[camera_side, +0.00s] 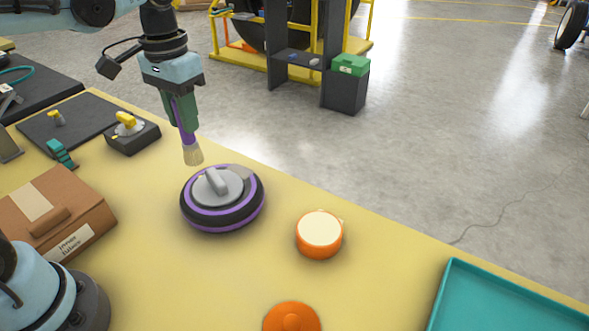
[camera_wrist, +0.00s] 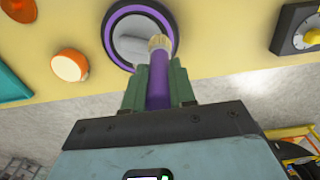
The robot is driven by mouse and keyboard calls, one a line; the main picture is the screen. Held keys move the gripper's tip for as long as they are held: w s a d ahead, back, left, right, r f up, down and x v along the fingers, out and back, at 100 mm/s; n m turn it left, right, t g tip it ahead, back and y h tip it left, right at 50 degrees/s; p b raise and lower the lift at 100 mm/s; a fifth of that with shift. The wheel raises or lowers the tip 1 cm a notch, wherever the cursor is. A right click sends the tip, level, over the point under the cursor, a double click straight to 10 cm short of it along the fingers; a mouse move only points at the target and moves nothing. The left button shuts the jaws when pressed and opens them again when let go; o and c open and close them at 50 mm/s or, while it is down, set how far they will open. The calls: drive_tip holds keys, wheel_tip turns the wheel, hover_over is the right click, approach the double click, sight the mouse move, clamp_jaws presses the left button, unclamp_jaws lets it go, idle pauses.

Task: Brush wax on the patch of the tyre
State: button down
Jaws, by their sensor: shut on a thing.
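My gripper (camera_side: 183,113) is shut on a brush (camera_side: 189,140) with a purple handle and pale bristles pointing down. The bristles are just above and behind the tyre (camera_side: 222,219), apart from it in the side view. The tyre lies flat on the yellow table, black with purple rings and a grey hub with a raised grip. A lighter grey patch (camera_side: 241,174) shows on its far right side. An open orange wax pot (camera_side: 319,234) with cream contents stands right of the tyre. In the wrist view the brush (camera_wrist: 159,75) overlaps the tyre (camera_wrist: 116,52), and the patch cannot be made out.
An orange lid (camera_side: 292,318) lies at the front of the yellow table (camera_side: 380,270). A teal tray (camera_side: 500,300) is at the right. A cardboard box (camera_side: 60,215) and a black box with a yellow knob (camera_side: 132,135) stand at the left.

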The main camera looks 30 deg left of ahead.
drive_tip(key=w+d, duration=0.4)
drive_tip(key=w, duration=0.2)
drive_tip(key=shift+w+d+r, duration=0.2)
drive_tip(key=shift+w+d, duration=0.1)
drive_tip(key=shift+w, duration=0.1)
drive_tip(key=shift+f, duration=0.15)
drive_tip(key=shift+f, duration=2.1)
drive_tip(key=shift+f, duration=0.4)
drive_tip(key=shift+r, duration=0.15)
drive_tip(key=shift+r, duration=2.4)
drive_tip(key=shift+f, duration=0.1)
drive_tip(key=shift+a+f, duration=0.2)
drive_tip(key=shift+f, duration=0.5)
drive_tip(key=shift+a+f, duration=0.25)
drive_tip(key=shift+f, duration=0.4)
drive_tip(key=shift+a+f, duration=0.2)
drive_tip(key=shift+f, duration=0.5)
